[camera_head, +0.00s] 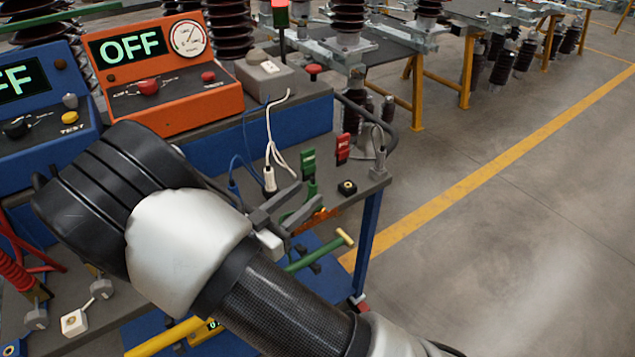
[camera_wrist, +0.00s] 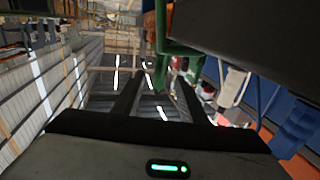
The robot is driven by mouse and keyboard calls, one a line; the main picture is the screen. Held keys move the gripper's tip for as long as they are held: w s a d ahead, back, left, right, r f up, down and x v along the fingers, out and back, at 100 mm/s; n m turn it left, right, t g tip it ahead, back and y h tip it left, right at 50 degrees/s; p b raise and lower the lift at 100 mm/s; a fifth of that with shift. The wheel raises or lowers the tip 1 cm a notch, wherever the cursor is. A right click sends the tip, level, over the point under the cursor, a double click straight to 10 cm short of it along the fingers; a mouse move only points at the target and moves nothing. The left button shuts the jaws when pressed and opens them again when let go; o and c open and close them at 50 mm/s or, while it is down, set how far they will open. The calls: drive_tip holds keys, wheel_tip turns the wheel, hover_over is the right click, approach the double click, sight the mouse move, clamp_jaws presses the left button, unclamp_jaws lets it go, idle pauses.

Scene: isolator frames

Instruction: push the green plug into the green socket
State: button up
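A green part (camera_head: 308,160) stands upright near the front right of the blue bench's top, with more green just below it (camera_head: 312,188). I cannot tell which is the green plug and which is the green socket. My gripper (camera_head: 308,194) is at the bench's edge, its two dark fingers apart, with the lower green piece near their tips. In the wrist view, green (camera_wrist: 163,62) shows beyond and partly between the fingertips (camera_wrist: 160,76). No contact is clear. The green part's lower end is partly hidden by the fingers.
A red tagged part (camera_head: 343,147) and a small black block (camera_head: 347,187) are to the right. A white plug with its cable (camera_head: 270,178) is close on the left. Orange (camera_head: 165,75) and blue (camera_head: 45,100) consoles stand behind. Open floor (camera_head: 500,230) lies to the right.

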drive_tip(key=v, duration=0.9)
drive_tip(key=shift+s+a+p, duration=0.2)
drive_tip(key=shift+p, duration=0.2)
